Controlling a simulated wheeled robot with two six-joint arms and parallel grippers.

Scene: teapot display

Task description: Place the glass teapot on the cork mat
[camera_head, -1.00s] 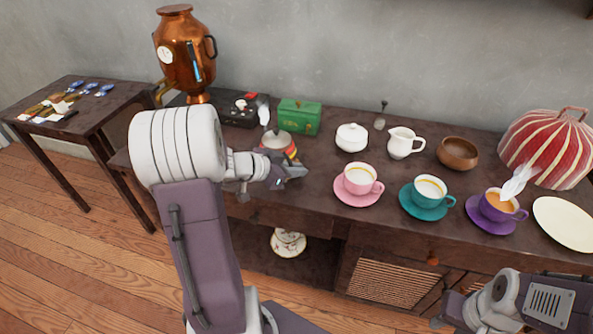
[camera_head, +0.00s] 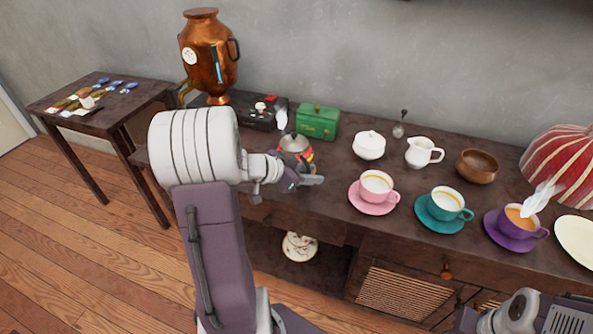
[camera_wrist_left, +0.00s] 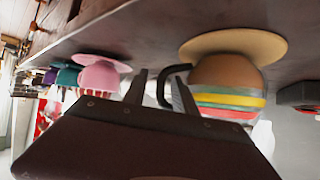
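The teapot (camera_head: 297,145) stands at the left part of the cabinet top, with a grey lid and coloured stripes. In the left wrist view, which is upside down, the striped teapot (camera_wrist_left: 226,75) appears to rest on a round tan cork mat (camera_wrist_left: 250,44). Its black handle (camera_wrist_left: 165,84) faces my left gripper. My left gripper (camera_head: 312,181) is just in front of the teapot. Its fingers (camera_wrist_left: 158,88) are apart, close to the handle; whether the handle lies between them is unclear. My right gripper (camera_head: 472,316) is partly cut off at the lower right.
A pink cup (camera_head: 376,185), teal cup (camera_head: 447,202) and purple cup (camera_head: 518,226) stand on saucers to the right. Behind are a green tin (camera_head: 317,122), white sugar bowl (camera_head: 369,146), creamer (camera_head: 421,153) and wooden bowl (camera_head: 477,166). A copper urn (camera_head: 207,50) stands at the back left.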

